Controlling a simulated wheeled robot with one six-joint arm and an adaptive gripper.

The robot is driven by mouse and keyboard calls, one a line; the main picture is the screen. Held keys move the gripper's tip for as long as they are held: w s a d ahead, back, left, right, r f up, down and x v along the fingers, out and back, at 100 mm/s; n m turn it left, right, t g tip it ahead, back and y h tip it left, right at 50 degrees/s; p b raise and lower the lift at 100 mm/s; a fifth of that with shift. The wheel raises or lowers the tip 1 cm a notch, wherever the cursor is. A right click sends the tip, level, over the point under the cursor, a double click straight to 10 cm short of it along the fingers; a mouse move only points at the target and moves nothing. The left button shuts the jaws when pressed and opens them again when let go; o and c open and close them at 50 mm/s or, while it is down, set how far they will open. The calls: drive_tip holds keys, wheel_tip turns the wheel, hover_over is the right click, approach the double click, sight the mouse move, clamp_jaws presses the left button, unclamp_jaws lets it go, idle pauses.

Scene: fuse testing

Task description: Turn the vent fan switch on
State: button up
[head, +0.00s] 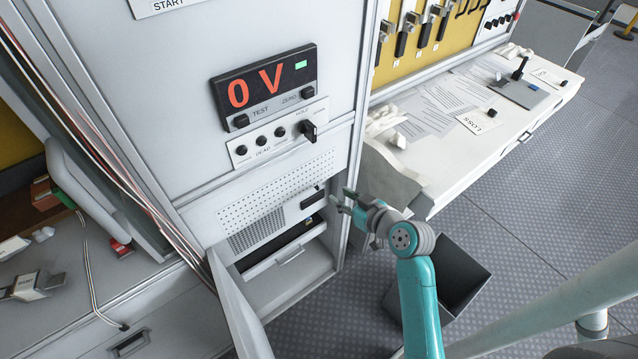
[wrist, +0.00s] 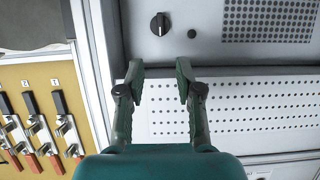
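A round black knob (wrist: 160,23) with a pale pointer mark sits on a light grey panel in the wrist view, with a small dark button (wrist: 191,33) beside it. I see no label, so I cannot tell for certain that this knob is the vent fan switch. The pointer mark lies roughly vertical in the picture. My gripper (wrist: 160,76) is open and empty, its fingertips short of the knob in the picture. In the head view my gripper (head: 341,199) is in front of the cabinet's lower right side, near a dark control (head: 312,197) on the lower panel.
A perforated panel (head: 273,195) lies beside the dark control, below the display (head: 265,85) reading 0 V. An open compartment (head: 285,252) is underneath. A white bench (head: 465,150) with papers stands right. A dark bin (head: 460,275) stands behind my arm.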

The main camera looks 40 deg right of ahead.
drive_tip(key=x, duration=1)
drive_tip(key=shift+w+f, duration=0.2)
clamp_jaws()
